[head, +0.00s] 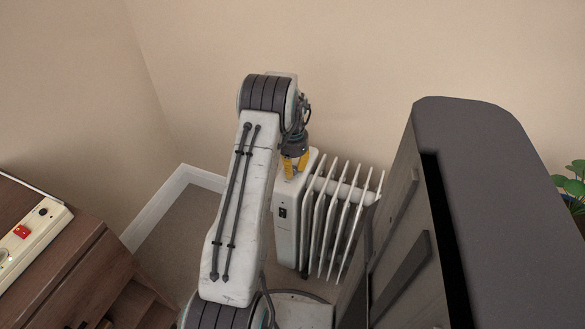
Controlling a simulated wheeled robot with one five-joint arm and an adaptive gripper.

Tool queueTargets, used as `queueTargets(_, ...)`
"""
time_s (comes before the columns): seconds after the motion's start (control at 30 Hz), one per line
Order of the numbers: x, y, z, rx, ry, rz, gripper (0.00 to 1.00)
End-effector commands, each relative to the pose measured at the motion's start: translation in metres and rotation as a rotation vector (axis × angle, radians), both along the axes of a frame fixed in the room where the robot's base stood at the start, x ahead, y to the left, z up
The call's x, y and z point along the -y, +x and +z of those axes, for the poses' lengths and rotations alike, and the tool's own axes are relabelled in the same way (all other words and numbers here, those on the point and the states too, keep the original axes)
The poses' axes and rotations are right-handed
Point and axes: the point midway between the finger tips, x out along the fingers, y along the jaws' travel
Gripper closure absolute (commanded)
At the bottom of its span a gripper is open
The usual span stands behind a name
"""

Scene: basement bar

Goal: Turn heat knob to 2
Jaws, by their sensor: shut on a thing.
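A white finned heater (287,240) stands on the floor near the back wall. Its control end faces me and carries a small dark switch or panel (283,213). My gripper (291,173) points down with its yellow fingers at the top of this control end. The fingers are shut on the heat knob there, and the fingers and my arm hide the knob. Its marks and setting cannot be read.
A tall dark cabinet (480,190) stands close on the right of the heater. A wooden cabinet (60,260) with a cream power strip (30,235) is at the left. A plant (573,185) shows at the far right. Some floor (180,225) is clear left of the arm.

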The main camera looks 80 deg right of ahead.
Motion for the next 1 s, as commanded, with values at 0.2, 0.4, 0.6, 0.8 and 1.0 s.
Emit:
queueTargets(0.2,-0.0019,-0.0003,-0.0024,0.000,0.006,-0.038,1.00)
queueTargets(0.4,-0.0020,-0.0003,-0.0024,0.000,0.006,-0.045,1.00)
queueTargets(0.6,-0.0020,-0.0003,-0.0025,0.000,0.006,-0.044,1.00)
queueTargets(0.8,-0.0015,-0.0002,-0.0019,0.000,0.005,-0.043,0.59)
queueTargets(1.0,-0.0008,-0.0001,-0.0009,0.000,0.003,-0.043,0.47)
